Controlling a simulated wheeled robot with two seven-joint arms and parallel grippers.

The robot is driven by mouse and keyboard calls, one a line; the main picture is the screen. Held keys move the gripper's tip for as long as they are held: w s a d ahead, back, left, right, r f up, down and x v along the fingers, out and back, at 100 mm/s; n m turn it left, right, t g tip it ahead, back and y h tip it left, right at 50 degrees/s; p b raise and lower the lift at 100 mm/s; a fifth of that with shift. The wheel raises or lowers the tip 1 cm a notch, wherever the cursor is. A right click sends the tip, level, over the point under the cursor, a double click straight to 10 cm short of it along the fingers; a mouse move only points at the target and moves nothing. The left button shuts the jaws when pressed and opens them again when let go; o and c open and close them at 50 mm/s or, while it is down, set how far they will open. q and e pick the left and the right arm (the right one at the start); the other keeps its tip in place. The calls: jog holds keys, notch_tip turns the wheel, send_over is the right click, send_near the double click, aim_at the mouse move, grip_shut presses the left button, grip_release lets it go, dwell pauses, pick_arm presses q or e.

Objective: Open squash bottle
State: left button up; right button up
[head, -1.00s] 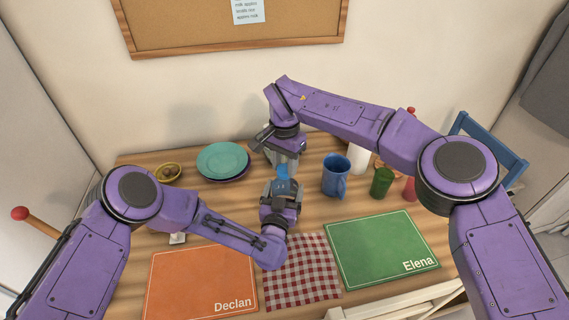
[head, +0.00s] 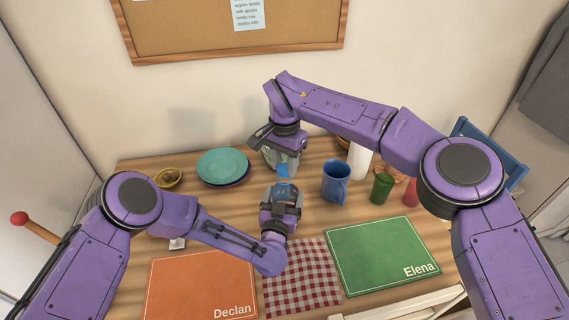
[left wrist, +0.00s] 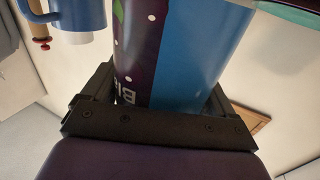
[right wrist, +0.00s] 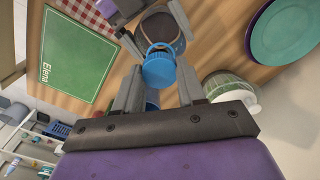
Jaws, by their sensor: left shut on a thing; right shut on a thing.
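The squash bottle has a dark purple and blue body. My left gripper (head: 282,192) is shut around it from the front. In the left wrist view the bottle (left wrist: 185,50) fills the space between the fingers. Its blue cap (head: 284,171) shows above the left gripper in the head view. My right gripper (head: 283,164) points down from above, shut on the cap. In the right wrist view the cap (right wrist: 158,70), with a loop-like blue edge, sits between the fingertips. I cannot tell whether the cap is loose from the bottle.
A blue mug (head: 336,180) stands right of the bottle, with a green cup (head: 381,188) beyond. An orange mat (head: 200,285), a checked cloth (head: 302,275) and a green mat (head: 383,255) lie in front.

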aim_at(284, 167)
jog(key=shift+r, duration=2)
pick_arm(q)
jog(key=o, duration=1.8)
